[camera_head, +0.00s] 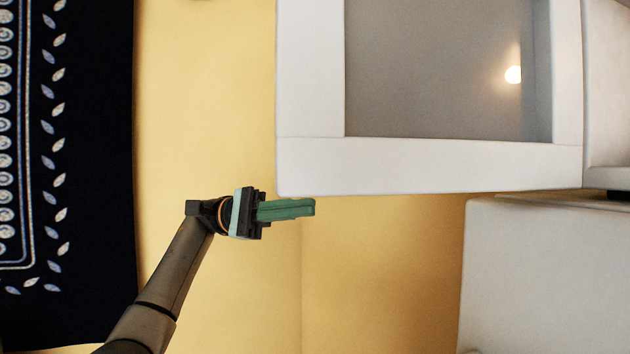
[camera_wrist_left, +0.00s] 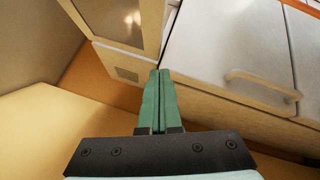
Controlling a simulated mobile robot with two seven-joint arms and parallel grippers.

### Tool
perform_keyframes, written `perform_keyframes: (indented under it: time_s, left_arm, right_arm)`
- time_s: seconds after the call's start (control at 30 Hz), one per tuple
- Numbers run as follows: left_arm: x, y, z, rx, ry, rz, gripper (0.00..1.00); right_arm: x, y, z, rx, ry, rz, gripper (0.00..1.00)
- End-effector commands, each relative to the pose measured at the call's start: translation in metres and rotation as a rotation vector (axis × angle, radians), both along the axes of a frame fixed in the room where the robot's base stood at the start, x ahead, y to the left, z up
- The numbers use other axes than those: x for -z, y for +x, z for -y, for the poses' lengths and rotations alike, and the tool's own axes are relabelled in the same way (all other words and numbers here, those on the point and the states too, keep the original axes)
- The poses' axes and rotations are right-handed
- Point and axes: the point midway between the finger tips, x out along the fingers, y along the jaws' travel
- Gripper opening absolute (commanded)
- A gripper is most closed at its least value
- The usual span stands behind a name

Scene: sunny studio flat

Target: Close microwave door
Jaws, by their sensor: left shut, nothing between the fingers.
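A white-framed panel with a grey window, which looks like the microwave door (camera_head: 430,165), fills the upper right of the head view. A bright light spot shows on its window. In the left wrist view a framed glass panel, apparently the same door (camera_wrist_left: 143,50), stands at the top left. My left gripper (camera_head: 312,207) has its green fingers pressed together, with nothing between them. It is just below the door's lower left corner in the head view; I cannot tell whether it touches. Its fingertips (camera_wrist_left: 160,73) point toward the panel's lower edge in the wrist view. My right gripper is not in view.
A white cabinet (camera_head: 545,275) stands at the lower right; a white front with a bar handle (camera_wrist_left: 262,88) shows in the wrist view. A dark patterned rug (camera_head: 85,170) lies at the left. The yellow floor (camera_head: 205,100) between is clear.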

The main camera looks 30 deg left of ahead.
Motion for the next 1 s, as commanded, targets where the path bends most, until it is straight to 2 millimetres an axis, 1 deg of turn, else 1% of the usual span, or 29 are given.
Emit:
perform_keyframes:
  time_s: [0.03, 0.1, 0.2, 0.3, 0.43, 0.57, 0.67, 0.8, 1.0]
  left_arm:
    - [-0.017, -0.014, -0.011, -0.006, 0.034, 0.093, 0.00]
    - [-0.029, -0.030, -0.023, -0.005, 0.075, 0.198, 0.00]
    - [-0.041, -0.047, -0.035, -0.003, 0.116, 0.301, 0.00]
    - [-0.045, -0.056, -0.040, 0.002, 0.138, 0.356, 0.00]
    - [-0.045, -0.060, -0.037, 0.006, 0.147, 0.376, 0.00]
    - [-0.044, -0.060, -0.025, 0.008, 0.148, 0.376, 0.00]
    - [-0.043, -0.062, -0.012, 0.009, 0.147, 0.376, 0.00]
    - [-0.042, -0.064, 0.013, 0.009, 0.146, 0.375, 0.00]
    - [-0.044, -0.066, 0.053, 0.009, 0.147, 0.374, 0.00]
  right_arm:
    - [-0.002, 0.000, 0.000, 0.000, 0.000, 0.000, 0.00]
    - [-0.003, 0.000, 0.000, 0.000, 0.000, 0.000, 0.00]
    - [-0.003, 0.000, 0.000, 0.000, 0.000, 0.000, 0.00]
    - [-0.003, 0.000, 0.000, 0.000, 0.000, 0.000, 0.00]
    - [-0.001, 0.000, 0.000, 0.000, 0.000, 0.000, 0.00]
    - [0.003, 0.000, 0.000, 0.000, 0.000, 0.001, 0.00]
    - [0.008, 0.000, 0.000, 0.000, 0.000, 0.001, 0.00]
    - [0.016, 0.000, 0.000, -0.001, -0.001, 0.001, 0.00]
    - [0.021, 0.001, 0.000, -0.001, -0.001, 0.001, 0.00]
